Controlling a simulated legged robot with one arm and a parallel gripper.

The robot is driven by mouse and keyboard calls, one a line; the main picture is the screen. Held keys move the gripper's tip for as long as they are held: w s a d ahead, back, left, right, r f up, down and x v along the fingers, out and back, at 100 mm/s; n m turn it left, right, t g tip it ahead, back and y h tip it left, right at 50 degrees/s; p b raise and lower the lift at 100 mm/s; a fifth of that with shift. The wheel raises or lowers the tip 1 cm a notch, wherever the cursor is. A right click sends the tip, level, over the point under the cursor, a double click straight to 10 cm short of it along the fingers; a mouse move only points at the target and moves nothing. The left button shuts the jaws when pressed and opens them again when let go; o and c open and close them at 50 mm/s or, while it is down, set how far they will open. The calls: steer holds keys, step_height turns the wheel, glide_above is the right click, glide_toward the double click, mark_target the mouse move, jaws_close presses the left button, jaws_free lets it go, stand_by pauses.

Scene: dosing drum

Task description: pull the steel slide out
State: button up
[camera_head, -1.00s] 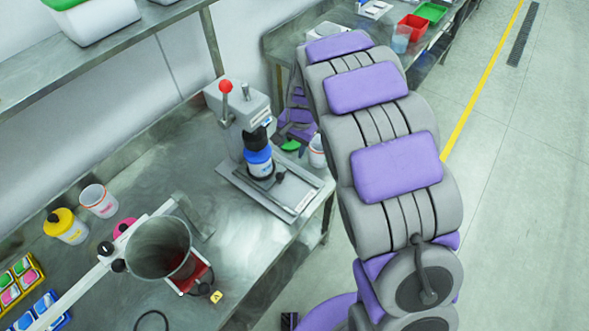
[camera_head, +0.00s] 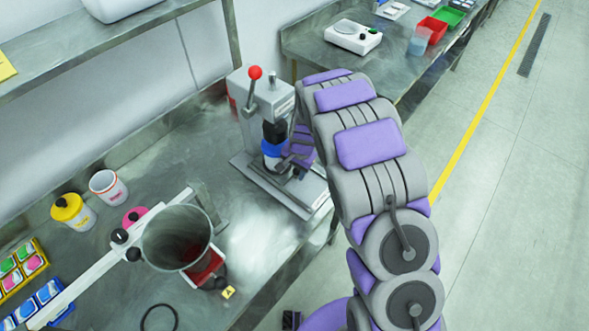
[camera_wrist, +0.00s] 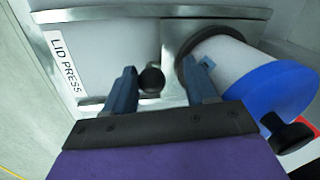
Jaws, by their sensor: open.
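The lid press (camera_head: 262,108) stands on the bench with a red-balled lever; its steel base and slide (camera_head: 306,192) extend toward the bench's front edge. A bottle (camera_head: 272,152) with a blue top sits under its black ram. The bottle (camera_wrist: 240,72) is close beside the right finger.
Left on the bench are a large grey drum (camera_head: 177,237) on a white beam, a yellow-lidded jar (camera_head: 73,211), a white cup (camera_head: 107,186) and colored trays (camera_head: 22,268). A white scale (camera_head: 353,37) stands on the far bench. The floor to the right is clear.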

steer(key=shift+w+d+f, duration=0.15)
steer(key=shift+w+d, duration=0.05)
steer(key=shift+d, duration=0.85)
steer(key=shift+s+d, duration=0.1)
steer(key=shift+c, duration=0.8)
steer(key=shift+a, duration=0.7)
steer(key=c, duration=0.5)
steer(key=shift+c, duration=0.6)
steer(key=shift+d, duration=0.15)
jaws_close()
